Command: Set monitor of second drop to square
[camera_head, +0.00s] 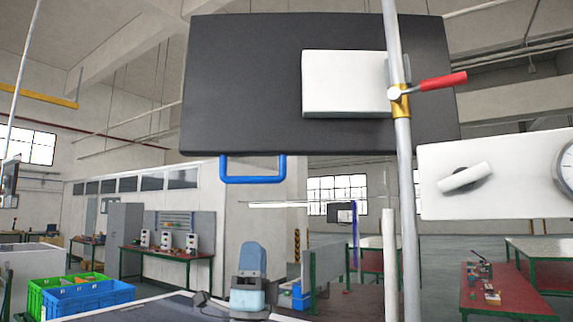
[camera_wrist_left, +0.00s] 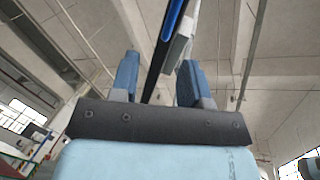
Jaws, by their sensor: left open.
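The monitor (camera_head: 240,90) shows from behind in the head view as a large black panel, slightly tilted. A white box (camera_head: 345,84) is on its back, beside a grey vertical pole. A blue handle (camera_head: 252,179) hangs from its lower edge. My left gripper (camera_head: 253,246) is below the handle, apart from it, pointing up. In the left wrist view the left gripper (camera_wrist_left: 158,78) is open and empty. The monitor (camera_wrist_left: 160,65) shows nearly edge-on beyond the gap between its fingers, with the blue handle (camera_wrist_left: 172,20) above. My right gripper is not in view.
A red-handled valve (camera_head: 443,82) sits on the pole (camera_head: 404,150). A white panel with a knob (camera_head: 440,205) is at the right. Green and blue crates (camera_head: 90,300) stand at lower left. Red-topped workbenches (camera_head: 505,295) are farther back.

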